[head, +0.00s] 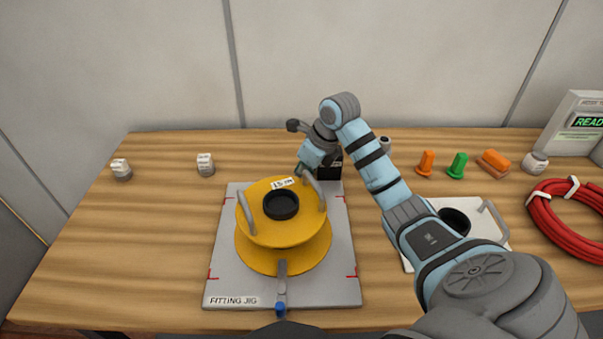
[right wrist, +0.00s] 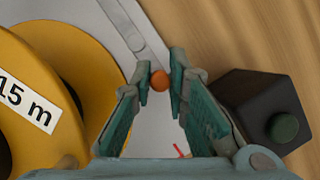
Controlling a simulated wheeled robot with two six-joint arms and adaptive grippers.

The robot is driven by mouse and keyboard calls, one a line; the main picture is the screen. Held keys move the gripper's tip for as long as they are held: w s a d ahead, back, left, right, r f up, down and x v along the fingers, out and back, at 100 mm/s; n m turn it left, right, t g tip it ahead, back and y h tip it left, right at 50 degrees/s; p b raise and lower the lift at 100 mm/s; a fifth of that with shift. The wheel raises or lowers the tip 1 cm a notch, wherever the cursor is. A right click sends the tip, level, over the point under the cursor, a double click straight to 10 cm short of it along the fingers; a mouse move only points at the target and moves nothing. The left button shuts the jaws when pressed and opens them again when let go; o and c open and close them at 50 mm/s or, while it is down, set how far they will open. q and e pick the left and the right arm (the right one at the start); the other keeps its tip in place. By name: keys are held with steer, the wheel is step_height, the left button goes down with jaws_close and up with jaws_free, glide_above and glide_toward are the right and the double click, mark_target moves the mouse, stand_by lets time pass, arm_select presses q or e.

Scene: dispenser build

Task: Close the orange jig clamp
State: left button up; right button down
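The orange knob (right wrist: 160,81) of the jig clamp shows in the right wrist view at the end of a grey lever (right wrist: 131,28). My right gripper (right wrist: 161,78) is open, its fingertips on either side of the knob; whether they touch it is unclear. In the head view my right gripper (head: 306,172) is at the back of the grey fitting jig (head: 232,285), and the orange knob is hidden there. A yellow spool (head: 258,253) marked 15 m sits on the jig. A front clamp with a blue knob (head: 280,308) lies at the near edge. My left gripper is not in view.
A black box with a green button (right wrist: 284,127) stands close beside my right gripper. A white tray (head: 497,222) with a black part lies right of the jig. Orange and green parts and a red cable coil (head: 551,222) lie further right. The table left of the jig is mostly clear.

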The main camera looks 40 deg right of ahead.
steer(key=shift+w+d+n, duration=0.1)
steer(key=shift+n, duration=0.2)
steer(key=n, duration=0.1)
steer(key=n+y, duration=0.1)
steer(key=w+n, duration=0.1)
steer(key=shift+w+d+r+g, duration=0.1)
steer(key=shift+d+g, duration=0.15)
steer(key=shift+g, duration=0.05)
steer(key=n, duration=0.2)
steer(key=w+n+g+y, duration=0.1)
steer(key=n, duration=0.1)
steer(key=shift+w+d, duration=0.1)
steer(key=shift+w, duration=0.1)
steer(key=shift+w+n+g+y+b, duration=0.25)
steer(key=shift+n+b, duration=0.15)
steer(key=shift+n, duration=0.2)
steer(key=shift+w+n+g+y+b, duration=0.2)
steer(key=shift+n+b, duration=0.2)
steer(key=shift+n, duration=0.2)
steer(key=shift+w+f+n+b, duration=0.25)
steer(key=shift+n+b, duration=0.25)
steer(key=shift+b, duration=0.3)
steer(key=shift+r+n+g+b, duration=0.15)
steer(key=shift+n+g+b, duration=0.35)
steer(key=shift+b, duration=0.3)
steer(key=c, duration=1.6)
jaws_free()
